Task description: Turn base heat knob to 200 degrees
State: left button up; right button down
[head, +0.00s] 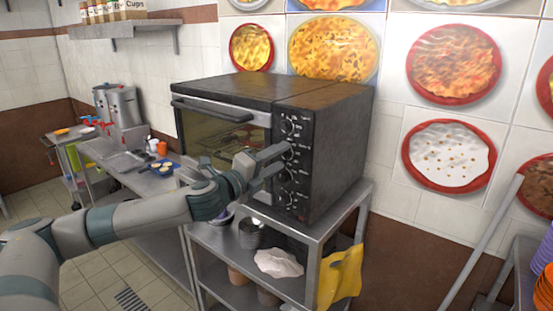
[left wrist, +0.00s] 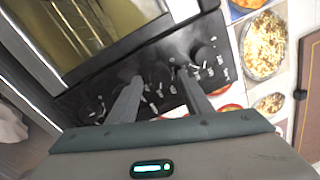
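A black countertop oven (head: 323,150) has a column of round knobs on its front panel. The top knob (head: 290,127) and the bottom knob (head: 286,198) are in clear view; the middle ones are partly hidden by my left gripper. My left gripper (head: 283,159) reaches in from the left, its fingers apart at the middle of the panel. In the left wrist view its two fingers (left wrist: 160,92) point at the panel, with dial marks between them. A dark knob (left wrist: 204,56) shows beyond the right finger. I cannot tell whether the fingers touch a knob. Knob labels are too small to read.
The oven stands on a metal rack (head: 340,205) with a white cloth (head: 278,263) and a yellow cloth (head: 341,277) below. A steel counter (head: 130,165) with urns lies left. A slanted rail (head: 482,245) stands at right.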

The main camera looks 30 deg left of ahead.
pick_arm(q)
jog(key=shift+s+a, duration=0.1)
jog(key=shift+s, duration=0.05)
jog(key=shift+s+f+b, duration=0.15)
jog(key=shift+s+b, duration=0.4)
jog(key=shift+b, duration=0.05)
jog(key=s+a+b, duration=0.1)
jog(key=s+b, duration=1.2)
jog(key=s, duration=0.3)
jog(key=shift+a+f, duration=0.25)
jog(key=shift+a, duration=0.1)
dwell(0.3)
